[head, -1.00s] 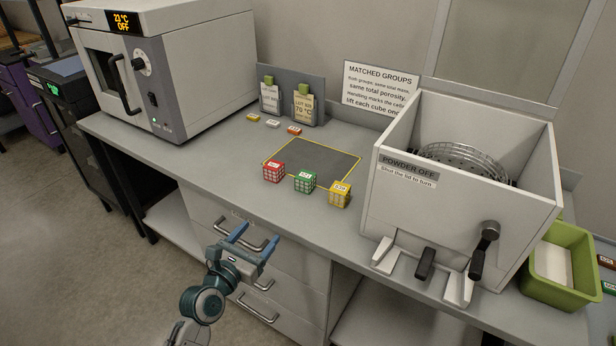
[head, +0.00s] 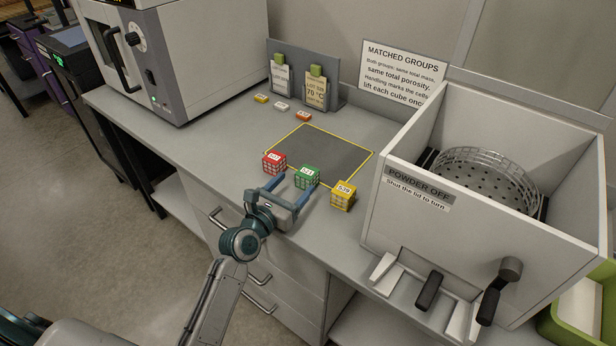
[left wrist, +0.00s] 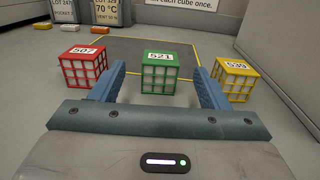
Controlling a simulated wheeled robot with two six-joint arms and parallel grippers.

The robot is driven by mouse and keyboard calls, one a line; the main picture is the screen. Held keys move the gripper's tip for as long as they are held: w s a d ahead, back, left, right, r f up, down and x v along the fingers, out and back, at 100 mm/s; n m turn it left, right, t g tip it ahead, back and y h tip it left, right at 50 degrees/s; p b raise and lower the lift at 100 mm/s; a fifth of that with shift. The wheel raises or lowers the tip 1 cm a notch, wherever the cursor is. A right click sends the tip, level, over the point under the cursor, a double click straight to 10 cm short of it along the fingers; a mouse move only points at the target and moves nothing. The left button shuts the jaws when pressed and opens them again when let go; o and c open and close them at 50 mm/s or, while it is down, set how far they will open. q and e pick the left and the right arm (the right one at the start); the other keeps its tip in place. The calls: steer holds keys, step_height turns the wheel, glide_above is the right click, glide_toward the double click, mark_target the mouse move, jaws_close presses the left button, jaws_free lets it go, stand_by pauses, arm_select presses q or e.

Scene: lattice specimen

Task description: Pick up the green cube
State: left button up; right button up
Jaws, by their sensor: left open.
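The green cube (head: 306,176) is a lattice block labelled 521. It stands on the bench at the front edge of a dark mat (head: 322,150) with a yellow outline, between a red cube (head: 274,162) and a yellow cube (head: 342,195). My left gripper (head: 288,184) is open just in front of the green cube. In the left wrist view the green cube (left wrist: 160,72) sits centred ahead, between the lines of the two blue fingers (left wrist: 160,85), with nothing held. My right gripper is not in view.
The red cube (left wrist: 83,66) and yellow cube (left wrist: 233,80) flank the fingers closely. A white box with a sieve (head: 485,180) stands at the right, a grey oven (head: 175,60) at the left. Label stands (head: 305,80) and small coloured tags (head: 282,106) are behind.

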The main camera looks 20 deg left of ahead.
mark_target(302, 178)
arm_select(q)
steer(key=shift+w+d, duration=0.2)
steer(key=shift+w, duration=0.5)
steer(key=shift+w+d+f, duration=0.1)
steer(key=shift+w+d, duration=0.05)
steer(key=shift+w, duration=0.5)
steer(key=x, duration=0.3)
steer(key=shift+w+d, duration=0.1)
steer(key=shift+w, duration=0.1)
steer(key=shift+w+d+f, duration=0.1)
steer(key=shift+w+d, duration=0.05)
steer(key=shift+w, duration=0.4)
steer(key=shift+s, duration=0.1)
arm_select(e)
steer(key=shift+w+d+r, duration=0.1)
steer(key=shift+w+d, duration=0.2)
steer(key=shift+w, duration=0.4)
arm_select(q)
steer(key=c, duration=1)
steer(key=shift+c, duration=0.3)
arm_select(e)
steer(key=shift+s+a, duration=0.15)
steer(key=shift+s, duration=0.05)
